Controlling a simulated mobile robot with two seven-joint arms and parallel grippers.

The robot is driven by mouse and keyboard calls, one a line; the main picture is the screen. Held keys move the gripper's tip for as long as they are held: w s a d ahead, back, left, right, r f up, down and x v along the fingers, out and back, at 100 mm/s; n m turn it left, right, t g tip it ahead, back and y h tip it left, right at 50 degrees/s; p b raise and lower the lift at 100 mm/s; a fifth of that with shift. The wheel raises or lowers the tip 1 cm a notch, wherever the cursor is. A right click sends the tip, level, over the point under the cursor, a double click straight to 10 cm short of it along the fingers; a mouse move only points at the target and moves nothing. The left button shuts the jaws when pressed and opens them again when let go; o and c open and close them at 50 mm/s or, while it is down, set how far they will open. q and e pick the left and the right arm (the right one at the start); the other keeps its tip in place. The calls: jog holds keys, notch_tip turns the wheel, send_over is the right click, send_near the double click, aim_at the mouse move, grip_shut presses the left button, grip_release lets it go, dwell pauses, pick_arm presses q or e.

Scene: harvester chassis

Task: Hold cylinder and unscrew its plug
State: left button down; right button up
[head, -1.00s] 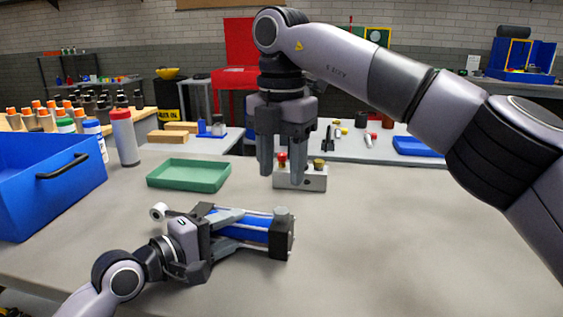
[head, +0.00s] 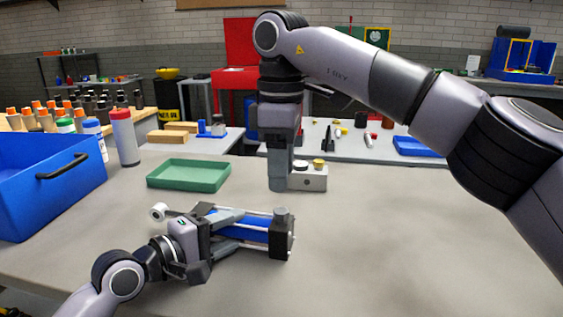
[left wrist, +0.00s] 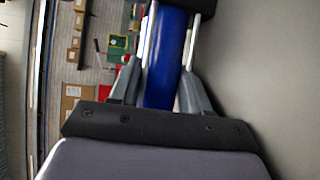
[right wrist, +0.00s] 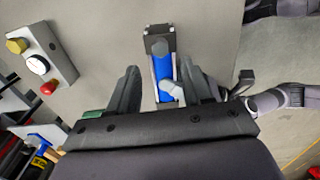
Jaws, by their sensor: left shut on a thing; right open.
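The blue cylinder (head: 240,228) lies on the grey table with silver rods along it and a dark end block (head: 282,238). A grey plug (head: 281,212) stands up from that block; it also shows in the right wrist view (right wrist: 159,47). My left gripper (head: 236,230) is shut around the cylinder's body; the left wrist view shows the blue barrel (left wrist: 166,55) between its fingers. My right gripper (head: 279,183) points down above the table behind the cylinder, open and empty. In the right wrist view its fingers are spread, with the cylinder (right wrist: 163,68) beyond and between them.
A small grey box with knobs (head: 315,181) stands behind my right gripper, which partly hides it. A green tray (head: 189,176) lies behind the cylinder, left of centre. A blue bin (head: 30,200) and a red-capped bottle (head: 124,140) stand at left. The table's right side is clear.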

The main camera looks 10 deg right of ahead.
aim_at(282, 210)
notch_tip(282, 210, down, 8)
jog(key=shift+r, duration=0.25)
